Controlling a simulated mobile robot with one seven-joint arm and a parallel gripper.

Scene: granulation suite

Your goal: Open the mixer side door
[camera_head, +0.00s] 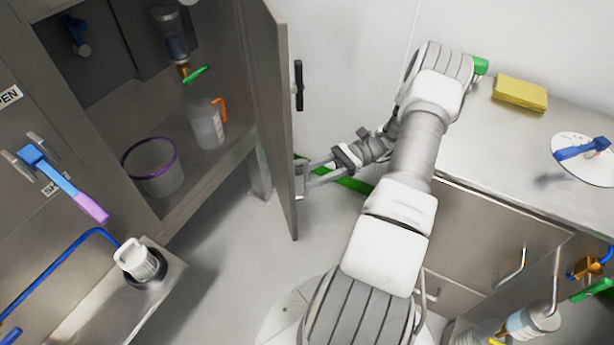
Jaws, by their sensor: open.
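The grey side door (272,110) stands swung well out from the cabinet-like housing (207,175), and the interior shows. A black handle (298,86) sits on the door's right-hand face. My gripper (304,176) is open, with its fingers pointing left at that face, below the handle. I cannot tell whether the fingertips touch the door. Nothing shows between the fingers. A blue and purple lever (63,184) is on the housing front, between an OPEN label (8,97) and a partly hidden label (56,186).
A clear bucket (155,172) and a jug with an orange handle (207,125) stand inside the housing. A steel counter (470,150) with a yellow sponge (520,93) is at right. A ledge with a white-capped fitting (139,260) is lower left. Floor (225,245) below the door is clear.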

